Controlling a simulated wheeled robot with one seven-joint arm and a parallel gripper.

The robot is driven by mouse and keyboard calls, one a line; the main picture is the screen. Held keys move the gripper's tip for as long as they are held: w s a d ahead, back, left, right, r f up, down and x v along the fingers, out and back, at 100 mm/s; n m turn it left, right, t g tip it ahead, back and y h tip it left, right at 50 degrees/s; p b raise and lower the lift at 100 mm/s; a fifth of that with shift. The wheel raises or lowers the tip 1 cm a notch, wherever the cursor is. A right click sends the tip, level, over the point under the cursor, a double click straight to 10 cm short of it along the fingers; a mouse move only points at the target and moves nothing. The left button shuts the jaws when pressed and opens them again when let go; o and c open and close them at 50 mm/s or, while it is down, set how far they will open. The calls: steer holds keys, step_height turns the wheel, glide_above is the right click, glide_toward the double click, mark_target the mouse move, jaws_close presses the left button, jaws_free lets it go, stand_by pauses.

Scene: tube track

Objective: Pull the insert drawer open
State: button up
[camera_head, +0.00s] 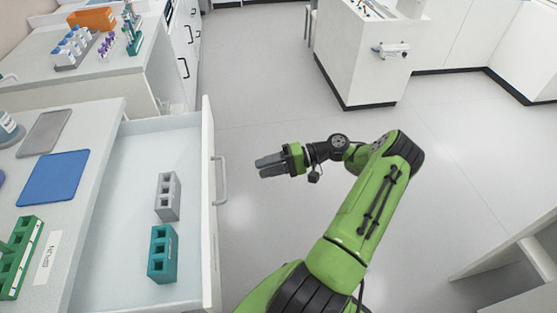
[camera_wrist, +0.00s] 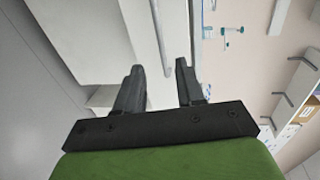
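The white insert drawer (camera_head: 208,130) stands pulled out from the bench at the left in the head view, with its inside showing. A grey insert block (camera_head: 168,197) and a teal insert block (camera_head: 162,255) lie in it. Its bar handle (camera_head: 222,181) is on the outer face. My gripper (camera_head: 262,166) is to the right of the handle, apart from it, with its fingers pointing left.
The bench top (camera_head: 85,125) bears a blue mat (camera_head: 54,178), a grey mat (camera_head: 45,133) and a green rack (camera_head: 20,258). Another bench with tube racks stands behind. A white cabinet (camera_head: 360,55) is at the back.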

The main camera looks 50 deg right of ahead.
steer(key=v, duration=0.4)
steer(key=shift+s+d, duration=0.1)
steer(key=shift+d, duration=0.05)
